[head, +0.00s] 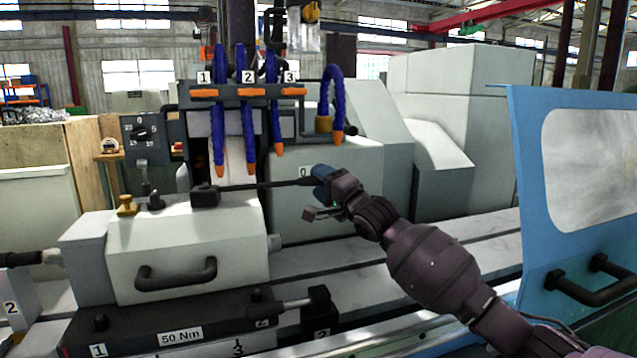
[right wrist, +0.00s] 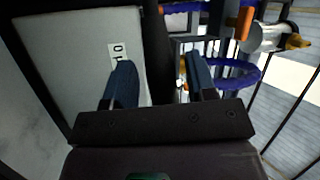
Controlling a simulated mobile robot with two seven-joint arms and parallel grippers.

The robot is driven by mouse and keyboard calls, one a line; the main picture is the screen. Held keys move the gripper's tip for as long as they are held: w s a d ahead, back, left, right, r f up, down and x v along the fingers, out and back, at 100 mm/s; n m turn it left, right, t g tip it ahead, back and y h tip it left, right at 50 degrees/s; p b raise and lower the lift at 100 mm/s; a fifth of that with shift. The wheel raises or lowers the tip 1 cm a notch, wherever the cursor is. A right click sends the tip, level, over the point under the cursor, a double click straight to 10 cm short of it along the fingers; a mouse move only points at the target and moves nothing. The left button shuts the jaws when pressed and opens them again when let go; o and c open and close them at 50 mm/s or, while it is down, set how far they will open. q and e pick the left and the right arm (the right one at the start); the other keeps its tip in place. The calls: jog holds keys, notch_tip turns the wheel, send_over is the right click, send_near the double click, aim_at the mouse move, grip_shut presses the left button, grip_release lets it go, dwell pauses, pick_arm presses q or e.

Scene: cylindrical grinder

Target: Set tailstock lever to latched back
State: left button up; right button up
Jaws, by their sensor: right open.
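The tailstock lever (head: 262,186) is a thin black bar. It runs nearly level to the right from a black hub (head: 205,195) on top of the pale tailstock housing (head: 190,236). My right gripper (head: 322,178) is at the lever's far right end, its blue fingers around or beside the tip. In the right wrist view the fingers of my right gripper (right wrist: 160,80) are apart, and a dark bar shows in the gap between them. I cannot tell whether either finger touches the lever. My left gripper is out of view.
Blue coolant hoses (head: 249,130) with orange tips hang just behind and above the lever. A blue door (head: 535,190) with black handles stands at the right. A black handle (head: 176,275) is on the housing front. A machine panel lies close behind my gripper.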

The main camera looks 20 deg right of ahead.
jog(key=shift+w+a+r, duration=0.15)
jog(key=shift+w+a, duration=0.05)
jog(key=shift+w, duration=0.35)
jog(key=shift+c, duration=0.2)
grip_shut()
